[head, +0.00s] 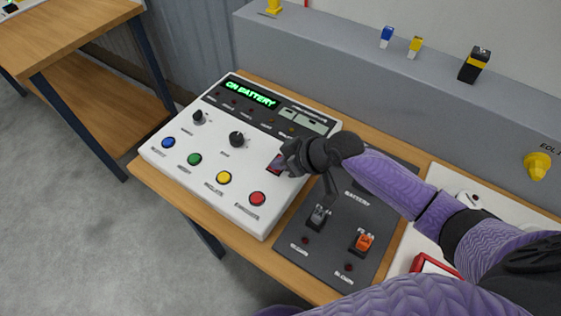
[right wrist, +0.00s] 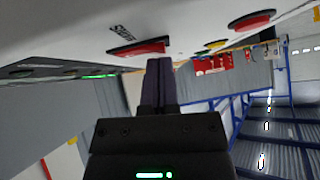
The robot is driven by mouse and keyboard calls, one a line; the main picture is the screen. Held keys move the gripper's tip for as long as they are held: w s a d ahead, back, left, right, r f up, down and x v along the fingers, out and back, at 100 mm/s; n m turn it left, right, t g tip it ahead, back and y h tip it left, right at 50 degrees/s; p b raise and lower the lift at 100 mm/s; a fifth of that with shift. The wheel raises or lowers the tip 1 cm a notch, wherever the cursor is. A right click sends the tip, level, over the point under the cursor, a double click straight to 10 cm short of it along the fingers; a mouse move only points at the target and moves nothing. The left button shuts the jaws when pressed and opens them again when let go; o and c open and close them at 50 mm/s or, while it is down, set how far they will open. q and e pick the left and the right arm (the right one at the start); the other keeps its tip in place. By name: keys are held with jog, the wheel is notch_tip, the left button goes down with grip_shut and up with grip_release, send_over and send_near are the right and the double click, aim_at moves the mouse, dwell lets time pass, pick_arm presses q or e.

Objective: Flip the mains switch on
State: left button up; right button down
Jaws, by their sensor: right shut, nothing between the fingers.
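A white sloped control console (head: 180,148) stands on the wooden bench, with a green display (head: 250,94) reading ON BATTERY. The mains switch (head: 275,163) is a red rocker at the console's right side, partly hidden by my right gripper (head: 284,158). In the right wrist view the red rocker (right wrist: 138,48) shows in a dark frame, beside a small upside-down label. My right gripper's fingers (right wrist: 160,68) are shut and empty, with their tips right by the rocker. I cannot tell whether they touch it. My left gripper is not in view.
Several coloured buttons, including a red one (head: 257,198), and two black knobs (head: 237,139) are on the console. A dark panel (head: 330,262) with a grey switch (head: 318,216) and an orange switch (head: 363,242) lies to the right, under my arm. A grey ledge (head: 330,50) runs behind.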

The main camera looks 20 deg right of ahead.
jog(key=shift+s+a+f, duration=0.1)
jog(key=shift+f, duration=0.25)
jog(key=shift+r, duration=0.1)
jog(key=shift+w+d+r+b, duration=0.3)
jog(key=shift+w+d, duration=0.2)
jog(key=shift+d, duration=0.15)
jog(key=shift+r, duration=0.1)
